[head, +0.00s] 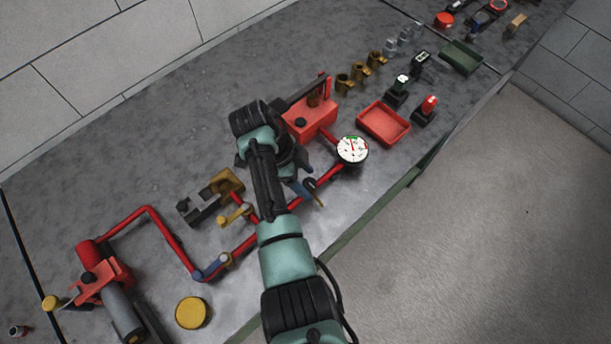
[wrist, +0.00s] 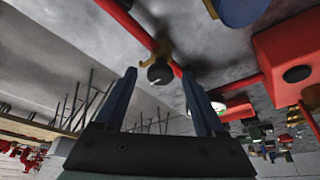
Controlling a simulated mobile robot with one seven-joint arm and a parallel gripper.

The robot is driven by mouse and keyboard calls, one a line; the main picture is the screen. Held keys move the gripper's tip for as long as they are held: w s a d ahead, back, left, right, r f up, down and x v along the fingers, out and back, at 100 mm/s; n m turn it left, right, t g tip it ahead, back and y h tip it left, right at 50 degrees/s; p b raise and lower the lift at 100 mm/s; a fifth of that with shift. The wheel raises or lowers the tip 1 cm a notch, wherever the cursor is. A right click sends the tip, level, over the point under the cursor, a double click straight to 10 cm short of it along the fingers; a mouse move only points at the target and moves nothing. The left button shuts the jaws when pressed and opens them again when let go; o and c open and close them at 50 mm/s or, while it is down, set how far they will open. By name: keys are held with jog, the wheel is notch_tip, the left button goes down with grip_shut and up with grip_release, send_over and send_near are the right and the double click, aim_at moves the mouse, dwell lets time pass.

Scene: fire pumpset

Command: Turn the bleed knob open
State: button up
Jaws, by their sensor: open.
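In the wrist view a small round black knob (wrist: 159,73) with a pale mark sits on a brass fitting (wrist: 157,54) on a red pipe (wrist: 126,20). I take it to be the bleed knob. My gripper (wrist: 160,78) is open, with one blue finger on each side of the knob as seen in this view. The fingers look apart from it, and I cannot tell the remaining distance in depth. In the head view my arm covers the knob, and the gripper shows only partly beside the red pipe (head: 325,178).
In the head view a pressure gauge (head: 352,149) stands at the pipe's right end, near a red box (head: 310,118) and a red tray (head: 384,124). A brass valve (head: 226,184) and a yellow-handled valve (head: 234,215) lie left of my arm. The bench's front edge is close.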

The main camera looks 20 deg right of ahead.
grip_shut()
